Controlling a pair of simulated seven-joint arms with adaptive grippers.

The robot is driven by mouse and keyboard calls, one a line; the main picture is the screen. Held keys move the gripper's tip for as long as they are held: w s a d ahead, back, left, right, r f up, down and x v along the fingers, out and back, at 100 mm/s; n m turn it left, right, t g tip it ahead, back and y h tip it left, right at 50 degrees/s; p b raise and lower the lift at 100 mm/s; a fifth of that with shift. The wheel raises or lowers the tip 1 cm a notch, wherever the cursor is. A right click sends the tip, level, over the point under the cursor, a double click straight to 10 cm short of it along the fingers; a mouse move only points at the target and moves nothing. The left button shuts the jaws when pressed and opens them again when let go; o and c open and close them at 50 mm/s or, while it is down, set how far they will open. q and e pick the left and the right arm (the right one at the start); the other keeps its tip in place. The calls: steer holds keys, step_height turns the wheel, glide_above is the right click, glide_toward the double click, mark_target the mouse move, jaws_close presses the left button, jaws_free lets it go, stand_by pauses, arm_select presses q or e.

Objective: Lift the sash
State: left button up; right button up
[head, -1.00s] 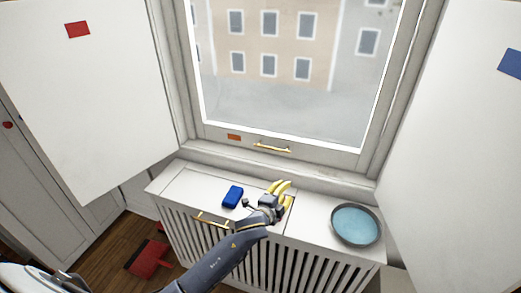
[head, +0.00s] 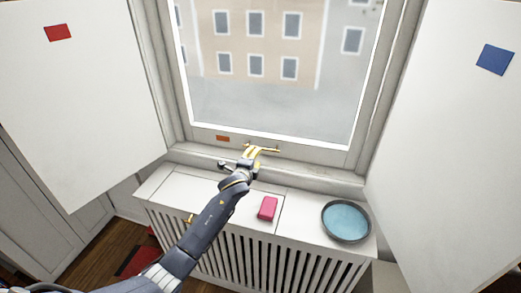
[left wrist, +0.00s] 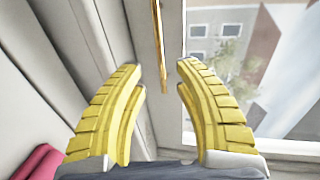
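The window sash (head: 300,144) is down, its bottom rail close above the sill. A brass bar handle (head: 273,150) is on that rail, partly hidden by my left gripper (head: 258,151). The yellow fingers are at the handle's left part. In the left wrist view my gripper (left wrist: 159,82) is open, and the handle (left wrist: 158,45) runs lengthwise between and just beyond the fingertips. I cannot tell whether a finger touches it. My right gripper is not in view.
A pink block (head: 267,208) and a round blue-filled dish (head: 346,221) lie on the slatted radiator cover (head: 300,212). White shutter panels stand left (head: 85,95) and right (head: 450,150). A red object (head: 135,261) is on the floor.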

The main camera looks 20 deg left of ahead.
arm_select(q)
steer(key=shift+w+f, duration=0.25)
steer(key=shift+w, duration=1.15)
steer(key=shift+w+f, duration=0.3)
steer(key=shift+w, duration=1.15)
steer(key=shift+w+f, duration=0.25)
steer(key=shift+w, duration=1.15)
jaws_close()
